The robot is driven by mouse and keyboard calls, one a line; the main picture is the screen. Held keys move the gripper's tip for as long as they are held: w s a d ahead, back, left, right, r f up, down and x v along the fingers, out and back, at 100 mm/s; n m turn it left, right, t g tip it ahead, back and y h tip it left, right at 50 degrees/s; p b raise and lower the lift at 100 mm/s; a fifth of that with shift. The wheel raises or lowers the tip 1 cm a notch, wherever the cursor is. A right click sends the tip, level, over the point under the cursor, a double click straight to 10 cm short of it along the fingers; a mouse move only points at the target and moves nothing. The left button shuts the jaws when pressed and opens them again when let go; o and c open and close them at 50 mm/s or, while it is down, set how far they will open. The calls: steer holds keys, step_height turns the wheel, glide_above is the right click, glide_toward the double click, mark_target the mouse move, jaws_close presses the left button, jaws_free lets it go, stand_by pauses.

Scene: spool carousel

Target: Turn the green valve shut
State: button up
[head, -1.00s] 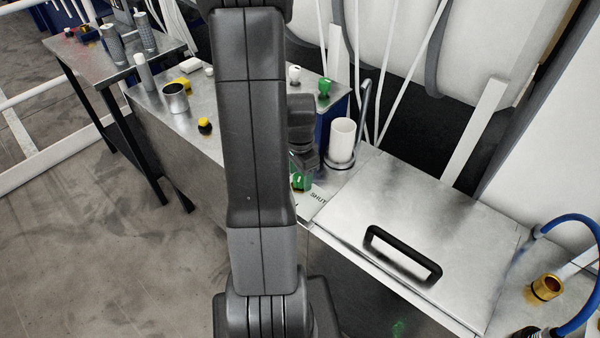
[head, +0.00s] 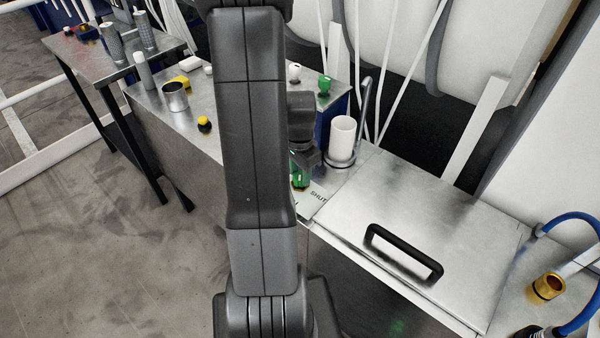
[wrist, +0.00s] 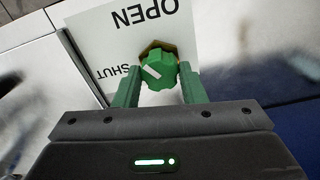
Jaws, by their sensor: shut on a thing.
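The green valve (wrist: 158,70) is a round ribbed knob on a brass hex base, in the middle of the wrist view. A white mark on its face slants between upper left and lower right. A white plate (wrist: 95,40) behind it reads OPEN at the top and SHUT at the left. My gripper (wrist: 159,82) has a green finger on each side of the knob and is shut on it. In the head view the valve (head: 301,180) shows just below my gripper (head: 304,164), partly hidden by it and my arm.
A steel lid with a black handle (head: 403,252) lies right of the valve. A white cup (head: 342,138) and a bent metal pipe stand behind it. Another green knob (head: 325,85) is farther back. A steel mug (head: 175,97) and a yellow-topped knob (head: 204,124) are left of my arm.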

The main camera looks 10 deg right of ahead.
mark_target(300, 175)
steer(key=n+b, duration=0.1)
steer(key=n, duration=0.4)
steer(key=shift+b, duration=0.4)
steer(key=n+b, duration=0.1)
steer(key=n, duration=0.4)
steer(key=shift+n, duration=0.3)
steer(key=o, duration=1)
steer(key=shift+r, duration=0.15)
step_height(300, 175, up, 14)
steer(key=shift+f, duration=0.2)
steer(key=shift+f, duration=0.15)
step_height(300, 175, down, 14)
steer(key=shift+r, duration=0.2)
